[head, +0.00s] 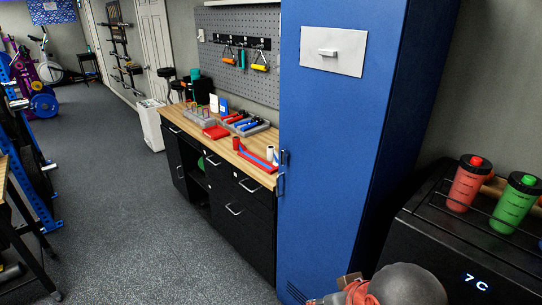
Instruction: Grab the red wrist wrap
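A small red upright roll (236,143) stands on the wooden countertop (190,124), near its front edge; it looks like the red wrist wrap, but is too small to be certain. A red tray (262,165) lies to its right along the counter's near end. A white roll (270,152) and a blue roll (276,159) stand by this tray. A flat red item (216,132) lies farther back on the counter. My gripper cannot be made out in the head view.
A tall blue cabinet (335,140) stands at the counter's near end. A grey organizer (250,128) holds small tools on the counter. A black cooler (445,250) bears red (467,185) and green (515,205) bottles. A dark grey dome (408,285) shows below. The floor (130,220) is clear left of the counter.

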